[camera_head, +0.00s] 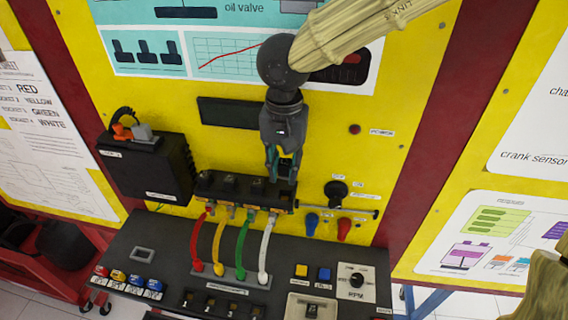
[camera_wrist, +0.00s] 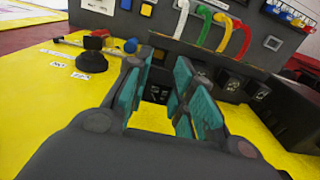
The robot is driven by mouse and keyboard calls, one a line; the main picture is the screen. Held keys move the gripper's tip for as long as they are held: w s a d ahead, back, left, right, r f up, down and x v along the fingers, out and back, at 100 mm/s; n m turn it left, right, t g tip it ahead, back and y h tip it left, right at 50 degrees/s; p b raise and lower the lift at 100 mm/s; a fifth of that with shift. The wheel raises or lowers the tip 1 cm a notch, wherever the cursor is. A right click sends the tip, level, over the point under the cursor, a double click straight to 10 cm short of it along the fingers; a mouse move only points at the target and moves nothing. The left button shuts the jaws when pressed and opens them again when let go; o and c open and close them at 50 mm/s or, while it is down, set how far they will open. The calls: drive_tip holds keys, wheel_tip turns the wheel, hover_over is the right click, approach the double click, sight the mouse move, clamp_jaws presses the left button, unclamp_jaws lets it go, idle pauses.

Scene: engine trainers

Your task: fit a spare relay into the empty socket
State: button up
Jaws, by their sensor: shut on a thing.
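The black relay block (camera_head: 240,196) is fixed low on the yellow panel, with several dark relays (camera_head: 230,183) in a row along its top. My gripper (camera_head: 283,178) points down at the right end of this row, its fingers close together. In the wrist view, my gripper (camera_wrist: 160,88) has its teal-padded fingers around a small dark piece (camera_wrist: 160,75), seemingly a relay, largely hidden by the fingers. I cannot tell whether it is seated in a socket or just above it. Dark openings (camera_wrist: 233,82) of the block show beyond the right finger.
Red, yellow, green and white leads (camera_head: 242,246) loop in front of the block to the console. A black box (camera_head: 148,172) stands left. A knob (camera_head: 336,191) with a horizontal rod is close on the right. Coloured pieces (camera_head: 119,277) and a dark tray (camera_head: 222,303) are lower.

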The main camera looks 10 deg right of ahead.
sight(284, 176)
drive_tip(key=shift+f+b, duration=2.2)
drive_tip(key=shift+b, duration=0.5)
drive_tip(key=shift+s+p, duration=0.1)
drive_tip(key=shift+p, duration=0.35)
drive_tip(key=shift+f, duration=0.35)
drive_tip(key=shift+p, duration=0.85)
drive_tip(key=shift+f, duration=0.9)
drive_tip(key=o, duration=0.6)
drive_tip(key=shift+o, duration=0.2)
drive_tip(key=shift+r, duration=0.15)
